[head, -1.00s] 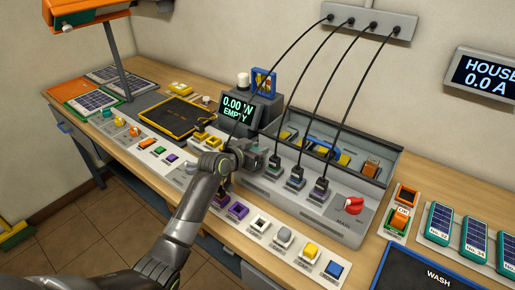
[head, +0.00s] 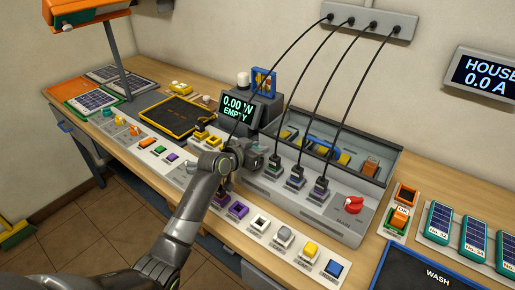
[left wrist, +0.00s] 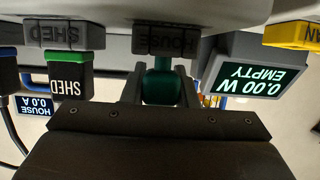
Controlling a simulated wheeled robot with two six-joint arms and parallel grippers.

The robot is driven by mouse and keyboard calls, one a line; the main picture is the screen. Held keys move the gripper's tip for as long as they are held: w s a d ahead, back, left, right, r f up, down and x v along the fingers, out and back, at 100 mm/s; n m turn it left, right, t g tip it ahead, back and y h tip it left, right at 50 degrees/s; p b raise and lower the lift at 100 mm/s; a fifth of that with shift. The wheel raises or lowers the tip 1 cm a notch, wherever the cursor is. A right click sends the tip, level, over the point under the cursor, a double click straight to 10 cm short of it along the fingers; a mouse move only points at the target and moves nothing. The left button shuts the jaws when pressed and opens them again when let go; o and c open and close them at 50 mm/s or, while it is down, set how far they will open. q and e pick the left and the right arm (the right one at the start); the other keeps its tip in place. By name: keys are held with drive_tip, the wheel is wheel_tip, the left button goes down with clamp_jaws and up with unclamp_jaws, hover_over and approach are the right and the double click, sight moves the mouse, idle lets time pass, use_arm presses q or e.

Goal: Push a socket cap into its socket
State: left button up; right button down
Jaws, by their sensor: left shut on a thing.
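My left gripper (head: 248,157) is at the front of the grey socket panel, to the left of the plugged-in cables in the head view. In the left wrist view, which is upside down, its fingers (left wrist: 162,88) are shut on a dark teal piece (left wrist: 163,84). The piece is in line with the block labelled HOUSE (left wrist: 165,38); I cannot tell how far in it sits. A black plug with a green band, labelled SHED (left wrist: 68,75), is beside it. In the head view my gripper hides the held piece. My right gripper is not in view.
Black cables (head: 310,95) hang from the wall strip to the panel. A display (head: 238,108) reads 0.00 W EMPTY. A red switch (head: 354,204) is at the panel's right. Coloured blocks, including a purple one (head: 238,210) and a blue one (head: 334,268), line the front edge.

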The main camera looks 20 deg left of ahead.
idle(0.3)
use_arm(q)
drive_tip(key=shift+f+b, duration=0.4)
drive_tip(key=shift+f, duration=0.2)
idle(0.4)
drive_tip(key=o, duration=0.7)
drive_tip(key=shift+r, duration=0.1)
drive_tip(key=shift+s+a+r+p, duration=0.25)
drive_tip(key=shift+s+p, duration=0.3)
drive_tip(key=shift+p, duration=0.2)
drive_tip(key=p+v, duration=0.3)
drive_tip(key=v, duration=0.1)
drive_tip(key=p+v, duration=0.3)
drive_tip(key=v, duration=0.2)
drive_tip(key=shift+s+r, duration=0.1)
drive_tip(key=shift+s, duration=0.25)
